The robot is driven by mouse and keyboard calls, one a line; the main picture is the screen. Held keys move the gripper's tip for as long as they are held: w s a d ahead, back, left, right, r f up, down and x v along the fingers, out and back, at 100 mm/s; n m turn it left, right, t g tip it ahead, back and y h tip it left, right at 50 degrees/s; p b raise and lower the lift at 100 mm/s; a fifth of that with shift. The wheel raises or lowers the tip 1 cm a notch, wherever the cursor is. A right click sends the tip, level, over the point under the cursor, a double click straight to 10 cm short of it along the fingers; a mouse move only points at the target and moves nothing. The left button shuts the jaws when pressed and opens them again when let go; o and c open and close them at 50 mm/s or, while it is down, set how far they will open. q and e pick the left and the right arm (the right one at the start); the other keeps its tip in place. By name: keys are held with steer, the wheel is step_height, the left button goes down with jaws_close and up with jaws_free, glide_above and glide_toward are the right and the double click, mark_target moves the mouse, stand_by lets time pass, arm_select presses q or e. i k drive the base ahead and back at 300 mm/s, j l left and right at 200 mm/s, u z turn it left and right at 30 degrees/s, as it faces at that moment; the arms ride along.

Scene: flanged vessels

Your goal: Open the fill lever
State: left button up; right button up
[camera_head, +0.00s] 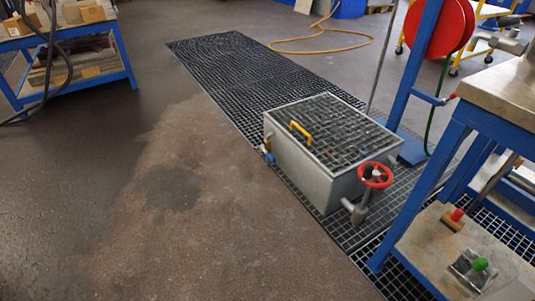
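A grey metal tank (309,173) with a grated top stands on the floor grating. A yellow handle (300,133) sticks up at the left part of its top. A red handwheel (375,175) sits on a grey valve pipe (359,210) at the tank's near right corner. I cannot tell which of these parts is the fill lever or how it is set. Neither of my grippers is in view.
A blue-framed bench (462,118) stands at the right, with red- and green-topped parts on its lower shelf. A red hose reel (437,27) on a blue post is behind the tank. A yellow hose (318,50) lies at the back. The floor left of the tank is clear.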

mark_target(268, 154)
steer(key=i+j, duration=0.2)
steer(key=i, duration=0.4)
steer(key=i+j+u, duration=0.1)
steer(key=i+j, duration=0.15)
steer(key=i, duration=0.35)
steer(key=i+j+u, duration=0.1)
steer(key=i, duration=0.55)
steer(key=i+j, duration=0.15)
steer(key=i, duration=0.45)
